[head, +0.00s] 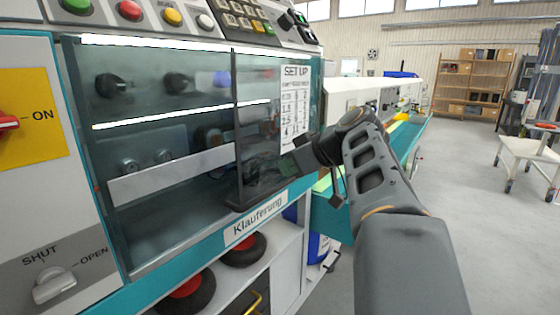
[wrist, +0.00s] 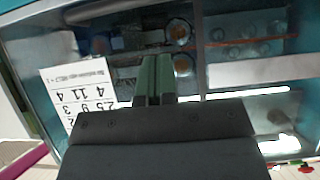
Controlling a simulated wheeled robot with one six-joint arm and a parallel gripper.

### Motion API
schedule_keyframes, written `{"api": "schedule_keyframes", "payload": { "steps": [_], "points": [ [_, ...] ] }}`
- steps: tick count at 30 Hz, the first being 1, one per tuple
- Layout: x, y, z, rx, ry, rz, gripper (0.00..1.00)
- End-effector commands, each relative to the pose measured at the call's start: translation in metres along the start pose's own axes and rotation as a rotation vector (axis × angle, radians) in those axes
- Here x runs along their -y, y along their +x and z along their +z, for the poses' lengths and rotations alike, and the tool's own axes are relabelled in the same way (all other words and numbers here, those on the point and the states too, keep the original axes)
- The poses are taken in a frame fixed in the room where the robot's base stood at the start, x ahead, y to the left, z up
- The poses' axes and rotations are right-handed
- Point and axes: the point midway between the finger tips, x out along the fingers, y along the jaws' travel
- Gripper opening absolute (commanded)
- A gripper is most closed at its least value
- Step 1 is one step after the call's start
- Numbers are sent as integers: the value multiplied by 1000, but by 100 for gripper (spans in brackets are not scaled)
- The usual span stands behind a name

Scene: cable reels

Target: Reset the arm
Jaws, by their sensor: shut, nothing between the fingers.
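My arm comes in from the lower right in the head view and ends at my gripper (head: 285,166), in front of the right part of the machine's glazed front (head: 180,145). The gripper is close to a dark see-through door panel (head: 258,120), below the SET UP chart (head: 295,100). I cannot tell whether it touches the panel. In the wrist view my gripper's green fingers (wrist: 157,80) are together with nothing between them. The chart also shows there upside down (wrist: 75,95), left of the fingers.
The control panel (head: 190,15) with coloured buttons is above the glazing. A shelf with dark reels (head: 243,250) is below the "Klauferung" label (head: 256,222). A red ON switch (head: 8,122) is at left. Open floor (head: 470,210) and a white cart (head: 530,150) are at right.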

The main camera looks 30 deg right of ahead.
Motion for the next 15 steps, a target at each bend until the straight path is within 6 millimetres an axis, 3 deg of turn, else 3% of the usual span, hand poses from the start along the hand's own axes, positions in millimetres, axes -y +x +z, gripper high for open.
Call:
{"api": "schedule_keyframes", "payload": {
  "steps": [6,15],
  "points": [
    [-1,-40,-1,-1,2,6,0],
    [0,-63,-1,-2,0,3,0]
  ]
}}
